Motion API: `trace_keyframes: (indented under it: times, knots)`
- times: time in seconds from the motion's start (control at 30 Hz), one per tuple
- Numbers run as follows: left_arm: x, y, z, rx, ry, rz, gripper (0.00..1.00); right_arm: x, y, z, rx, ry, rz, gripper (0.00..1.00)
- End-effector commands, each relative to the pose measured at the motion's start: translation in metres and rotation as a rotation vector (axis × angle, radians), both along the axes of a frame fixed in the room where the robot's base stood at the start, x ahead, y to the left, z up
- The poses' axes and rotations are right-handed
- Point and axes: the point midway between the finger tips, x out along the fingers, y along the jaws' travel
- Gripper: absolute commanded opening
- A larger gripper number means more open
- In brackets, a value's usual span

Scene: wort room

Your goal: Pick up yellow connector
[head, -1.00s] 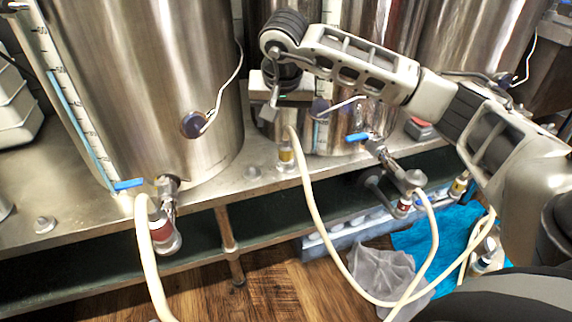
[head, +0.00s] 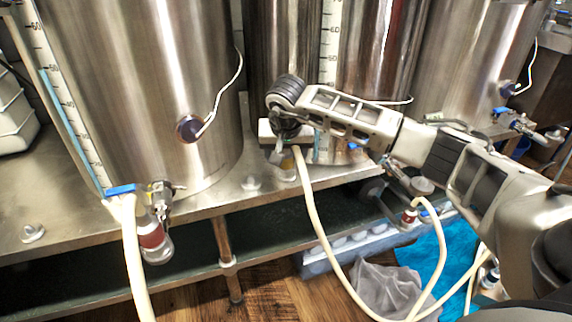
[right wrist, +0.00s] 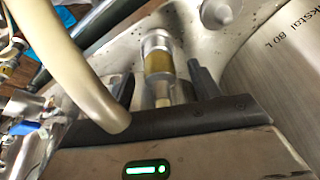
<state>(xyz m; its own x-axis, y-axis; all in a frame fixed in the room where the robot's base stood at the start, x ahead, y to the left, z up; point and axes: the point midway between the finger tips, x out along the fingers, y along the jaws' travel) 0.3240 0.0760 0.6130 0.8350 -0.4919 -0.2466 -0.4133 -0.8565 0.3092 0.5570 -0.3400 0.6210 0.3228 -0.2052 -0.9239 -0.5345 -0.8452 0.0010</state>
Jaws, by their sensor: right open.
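The yellow connector (right wrist: 158,62) is a metal fitting with a yellow-brown band, on the steel bench top. In the right wrist view it sits between the two dark fingers of my right gripper (right wrist: 163,82), which is open, with gaps at both sides. In the head view my right gripper (head: 279,153) points down over the connector (head: 288,174) and hides most of it. A cream hose (head: 316,220) runs down from beside the gripper to the floor; a thick cream hose (right wrist: 88,62) also crosses close in the right wrist view. My left gripper is not in view.
Large steel kettles stand behind, one at the left (head: 130,90). Red-banded connectors (head: 151,236) hang by the bench edge. A blue cloth (head: 428,262) and a grey cloth (head: 383,287) lie below. The bench top (head: 85,222) at left is mostly free.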

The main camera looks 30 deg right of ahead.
Motion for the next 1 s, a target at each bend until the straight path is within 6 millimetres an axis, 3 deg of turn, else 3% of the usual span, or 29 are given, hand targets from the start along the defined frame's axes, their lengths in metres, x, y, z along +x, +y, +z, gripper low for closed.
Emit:
trace_keyframes:
  times: [0.03, 0.13, 0.4, 0.6, 1.0]
  knots:
    - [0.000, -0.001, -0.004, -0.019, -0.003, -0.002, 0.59, 0.000, -0.001, -0.015, 0.001, 0.003, 0.000, 0.62]
    - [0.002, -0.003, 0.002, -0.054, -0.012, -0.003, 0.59, 0.006, -0.004, -0.026, 0.002, 0.000, -0.001, 0.62]
    - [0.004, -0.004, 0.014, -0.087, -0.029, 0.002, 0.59, 0.008, -0.005, -0.028, 0.001, -0.002, 0.001, 0.62]
    - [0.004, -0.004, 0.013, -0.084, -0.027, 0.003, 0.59, 0.008, -0.005, -0.027, 0.000, -0.001, 0.000, 0.09]
    - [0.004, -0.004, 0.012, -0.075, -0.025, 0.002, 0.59, 0.008, -0.005, -0.023, 0.000, -0.003, 0.001, 0.09]
